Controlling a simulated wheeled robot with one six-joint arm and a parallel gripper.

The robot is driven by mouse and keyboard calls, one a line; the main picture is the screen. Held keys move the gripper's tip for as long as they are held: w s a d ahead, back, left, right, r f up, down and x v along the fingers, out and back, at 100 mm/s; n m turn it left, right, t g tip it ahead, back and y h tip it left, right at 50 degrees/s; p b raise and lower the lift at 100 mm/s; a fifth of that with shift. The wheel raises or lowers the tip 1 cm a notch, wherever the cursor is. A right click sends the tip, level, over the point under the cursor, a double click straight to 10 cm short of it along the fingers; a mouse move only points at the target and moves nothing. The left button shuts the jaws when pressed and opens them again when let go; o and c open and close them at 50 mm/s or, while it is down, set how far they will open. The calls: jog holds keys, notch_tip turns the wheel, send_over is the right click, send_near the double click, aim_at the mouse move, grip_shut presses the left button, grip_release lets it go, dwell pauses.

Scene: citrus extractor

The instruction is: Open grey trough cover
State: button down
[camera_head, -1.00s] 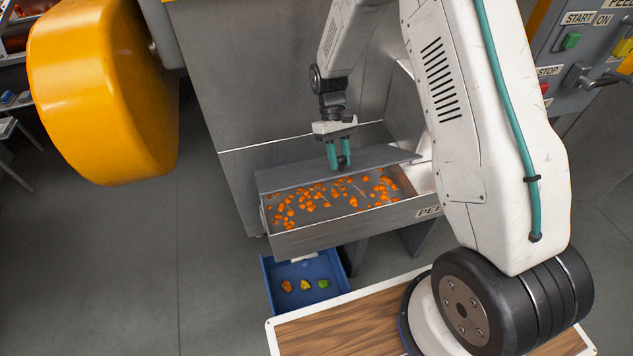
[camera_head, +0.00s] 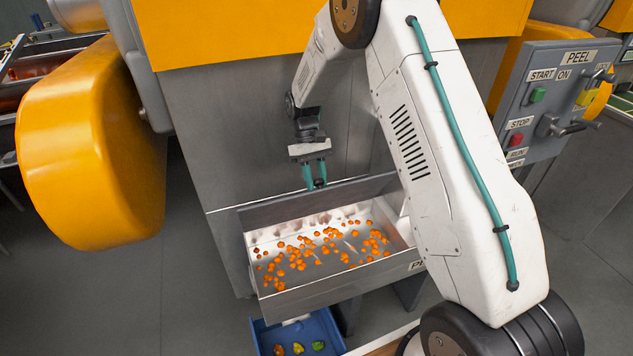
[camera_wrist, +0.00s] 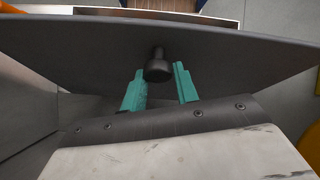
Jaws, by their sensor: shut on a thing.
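The grey trough cover (camera_head: 277,209) stands raised and tilted back along the trough's rear edge in the head view. The trough (camera_head: 335,285) below is open, with orange pieces scattered on its floor. My gripper (camera_head: 316,183) is at the cover's upper edge, shut on its dark knob. In the wrist view, the cover (camera_wrist: 230,60) spans the picture, and the knob (camera_wrist: 158,68) shows between the teal fingers of my gripper (camera_wrist: 160,84). The exact contact of the fingers on the knob is hard to see.
The grey machine wall (camera_head: 230,130) rises close behind my gripper. A yellow rounded housing (camera_head: 85,150) stands at left. A control panel (camera_head: 550,95) with buttons and a lever is at right. A blue bin (camera_head: 318,328) with several coloured pieces sits below the trough.

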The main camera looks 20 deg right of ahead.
jog(key=shift+w+d, duration=0.1)
jog(key=shift+d, duration=0.2)
jog(key=c, duration=1.1)
grip_release()
jog(key=shift+d+f, duration=0.1)
jog(key=shift+d, duration=0.05)
jog(key=shift+a, duration=0.3)
jog(key=s+r, duration=0.1)
jog(key=s, duration=0.4)
jog(key=s+r, duration=0.2)
jog(key=s, duration=0.3)
jog(key=s+r, duration=0.2)
jog(key=s, duration=0.4)
jog(key=shift+a, duration=0.3)
